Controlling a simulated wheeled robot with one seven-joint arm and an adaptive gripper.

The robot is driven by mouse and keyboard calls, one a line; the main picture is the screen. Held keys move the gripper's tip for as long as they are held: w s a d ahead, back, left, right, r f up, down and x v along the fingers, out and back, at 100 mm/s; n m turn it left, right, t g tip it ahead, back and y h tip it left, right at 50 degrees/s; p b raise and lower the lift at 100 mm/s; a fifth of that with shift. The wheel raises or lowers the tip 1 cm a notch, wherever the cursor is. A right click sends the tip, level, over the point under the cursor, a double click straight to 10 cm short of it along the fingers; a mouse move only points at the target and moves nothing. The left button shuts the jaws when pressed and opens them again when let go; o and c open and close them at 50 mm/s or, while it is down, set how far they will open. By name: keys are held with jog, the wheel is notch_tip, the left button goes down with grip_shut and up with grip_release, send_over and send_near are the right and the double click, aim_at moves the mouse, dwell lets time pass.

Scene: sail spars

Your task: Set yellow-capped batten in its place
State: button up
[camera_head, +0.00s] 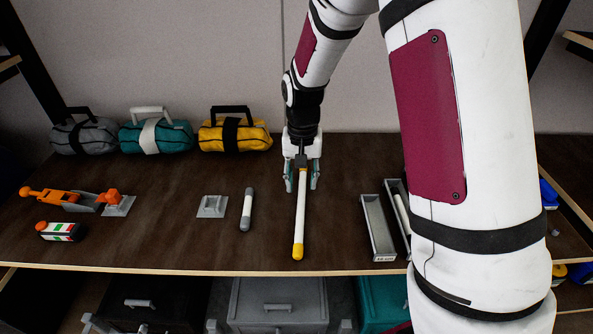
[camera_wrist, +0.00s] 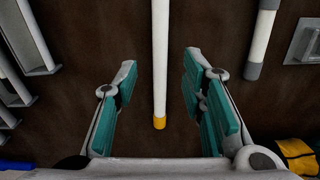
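The yellow-capped batten (camera_head: 300,207) is a long white rod lying on the dark table, with a yellow end toward the front edge. In the wrist view the batten (camera_wrist: 160,58) runs down the middle to a yellow cap at its far end. My gripper (camera_head: 302,184) is over the batten's far part and points down. Its fingers (camera_wrist: 160,66) are open, one on each side of the batten, with a gap on both sides.
A shorter grey-capped white rod (camera_head: 247,209) and a grey block (camera_head: 212,207) lie left of the batten. An orange tool (camera_head: 62,197) and a striped block (camera_head: 60,231) are farther left. Grey, teal and yellow bags (camera_head: 235,136) stand at the back.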

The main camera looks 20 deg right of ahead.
aim_at(301, 201)
notch_tip(301, 201, down, 8)
jog(key=b, duration=0.4)
jog(key=shift+w+r, duration=0.1)
jog(key=shift+r, duration=0.3)
grip_shut()
